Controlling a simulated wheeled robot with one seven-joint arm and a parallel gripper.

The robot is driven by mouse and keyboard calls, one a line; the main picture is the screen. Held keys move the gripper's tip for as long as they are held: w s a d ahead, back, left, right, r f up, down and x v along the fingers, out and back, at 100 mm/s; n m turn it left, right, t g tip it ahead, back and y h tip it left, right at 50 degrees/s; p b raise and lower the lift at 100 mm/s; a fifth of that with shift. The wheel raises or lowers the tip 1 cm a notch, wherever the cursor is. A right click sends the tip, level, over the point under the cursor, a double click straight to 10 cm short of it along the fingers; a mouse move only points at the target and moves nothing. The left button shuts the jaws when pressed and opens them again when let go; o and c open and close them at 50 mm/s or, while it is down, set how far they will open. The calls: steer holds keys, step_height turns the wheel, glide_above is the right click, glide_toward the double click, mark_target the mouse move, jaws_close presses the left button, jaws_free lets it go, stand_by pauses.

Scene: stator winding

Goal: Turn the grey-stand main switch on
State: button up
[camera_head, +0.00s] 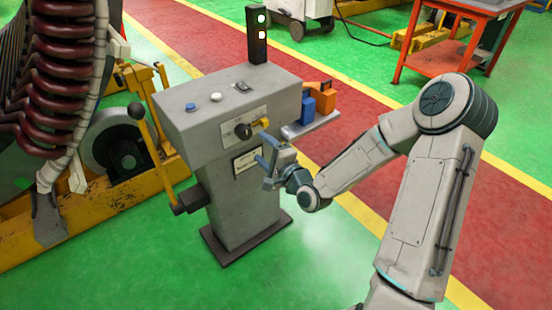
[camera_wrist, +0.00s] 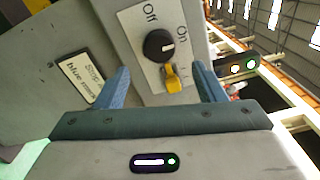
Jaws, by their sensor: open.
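The grey stand (camera_head: 230,185) is upright left of centre in the head view. On its front plate is the main switch, a round black knob (camera_head: 243,131), also in the wrist view (camera_wrist: 158,46) with "Off" and "On" printed by it. A pale mark on the knob points roughly right in the wrist view; I cannot tell firmly which label it matches. A yellow piece (camera_wrist: 173,80) sits beside the knob. My gripper (camera_head: 268,152) is open and empty, in front of the plate; in the wrist view its blue fingers (camera_wrist: 161,84) stand either side of the yellow piece, apparently apart from the knob.
A lever (camera_head: 145,130) stands at the stand's left. A side shelf (camera_head: 312,124) holds blue and orange items. A black light post (camera_head: 256,35) on top shows green and white lights. A label plate (camera_wrist: 84,78) is beside the switch. Green floor is clear in front.

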steer(key=v, duration=0.6)
steer(key=shift+w, duration=0.1)
steer(key=s+d+r+n+g+h+p, duration=0.6)
steer(key=d+r+n+g+h+p, duration=0.2)
steer(key=d+n+h+p, duration=0.15)
steer(key=s+r+n+g+p, duration=0.4)
steer(key=s+r+p, duration=0.1)
steer(key=s+r, duration=1.1)
steer(key=shift+s+d, duration=0.2)
steer(key=shift+d, duration=0.3)
steer(key=shift+h, duration=0.25)
